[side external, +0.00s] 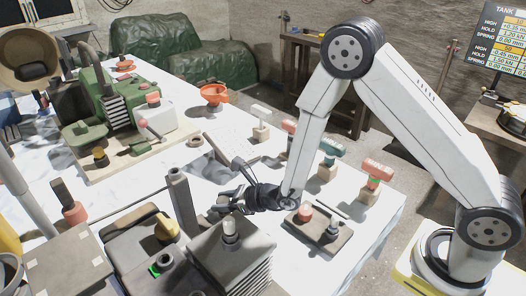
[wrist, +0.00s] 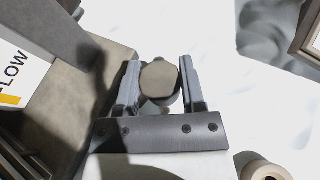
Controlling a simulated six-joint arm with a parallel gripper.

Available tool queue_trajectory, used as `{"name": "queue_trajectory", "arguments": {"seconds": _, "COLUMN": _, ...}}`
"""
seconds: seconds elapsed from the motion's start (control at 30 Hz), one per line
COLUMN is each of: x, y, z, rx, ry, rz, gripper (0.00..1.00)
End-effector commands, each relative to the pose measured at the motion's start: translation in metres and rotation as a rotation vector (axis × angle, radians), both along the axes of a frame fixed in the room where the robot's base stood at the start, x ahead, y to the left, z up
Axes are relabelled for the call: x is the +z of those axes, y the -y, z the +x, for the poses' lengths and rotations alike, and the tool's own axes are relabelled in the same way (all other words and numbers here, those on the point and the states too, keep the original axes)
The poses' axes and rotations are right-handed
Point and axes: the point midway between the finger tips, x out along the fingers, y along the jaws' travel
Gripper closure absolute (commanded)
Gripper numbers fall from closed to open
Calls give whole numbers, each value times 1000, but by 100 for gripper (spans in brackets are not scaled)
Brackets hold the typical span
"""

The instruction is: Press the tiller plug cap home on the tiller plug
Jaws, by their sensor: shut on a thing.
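My gripper (side external: 224,204) is low over the bench in the side view, between a tall grey post and a finned grey block. In the wrist view my gripper (wrist: 160,82) is shut on a round, flat-topped grey-brown piece, which looks like the tiller plug cap (wrist: 159,76). The piece sits between the two fingers, its top facing the camera. In the side view the dark fingers and wrist hide it. I cannot make out the tiller plug, nor tell whether the held piece touches anything below it.
The finned block (side external: 232,256) with a pale knob stands in front of my gripper. The tall post (side external: 181,203) is close on its left. A green machine (side external: 100,105) stands at the back left.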

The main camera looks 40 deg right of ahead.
Motion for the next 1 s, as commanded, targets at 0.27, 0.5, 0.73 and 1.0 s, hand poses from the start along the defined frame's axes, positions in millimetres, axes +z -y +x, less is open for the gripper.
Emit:
{"name": "queue_trajectory", "arguments": {"seconds": 0.27, "x": 27, "y": 0, "z": 1, "rx": 0, "ry": 5, "rz": 2, "gripper": 100}}
{"name": "queue_trajectory", "arguments": {"seconds": 0.5, "x": 56, "y": 0, "z": 1, "rx": -1, "ry": 5, "rz": 1, "gripper": 100}}
{"name": "queue_trajectory", "arguments": {"seconds": 0.73, "x": 80, "y": 0, "z": 1, "rx": 0, "ry": 4, "rz": 1, "gripper": 100}}
{"name": "queue_trajectory", "arguments": {"seconds": 1.0, "x": 92, "y": 0, "z": 0, "rx": 0, "ry": 1, "rz": 0, "gripper": 100}}
